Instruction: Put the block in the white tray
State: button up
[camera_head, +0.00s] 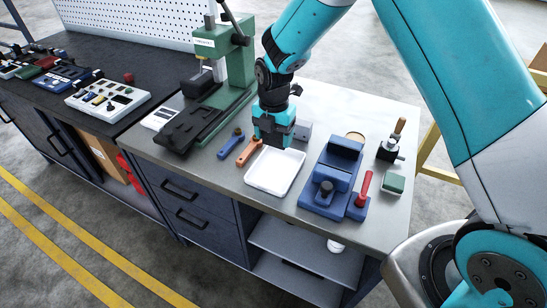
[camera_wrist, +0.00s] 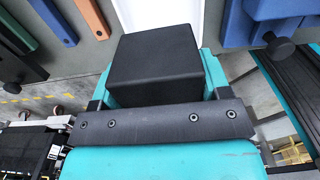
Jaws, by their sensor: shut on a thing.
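My gripper (camera_head: 273,138) hangs over the bench at the far edge of the white tray (camera_head: 274,171). It is shut on the block (camera_wrist: 155,65), which shows as a dark, square-edged box at the jaws in the wrist view. In the head view the block is mostly hidden by the gripper, and I cannot tell its exact height above the bench. The tray looks empty where it shows. Part of it appears in the wrist view (camera_wrist: 205,22), just beyond the block.
A blue vise-like fixture (camera_head: 331,178) stands right of the tray. An orange-handled tool (camera_head: 249,151) and a blue one (camera_head: 231,144) lie left of it. A green press (camera_head: 226,62) stands behind left.

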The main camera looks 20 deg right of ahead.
notch_tip(320, 180, down, 10)
jog(key=shift+f+p, duration=0.25)
jog(key=shift+p, duration=0.95)
jog(key=shift+f, duration=0.1)
jog(key=o, duration=1.2)
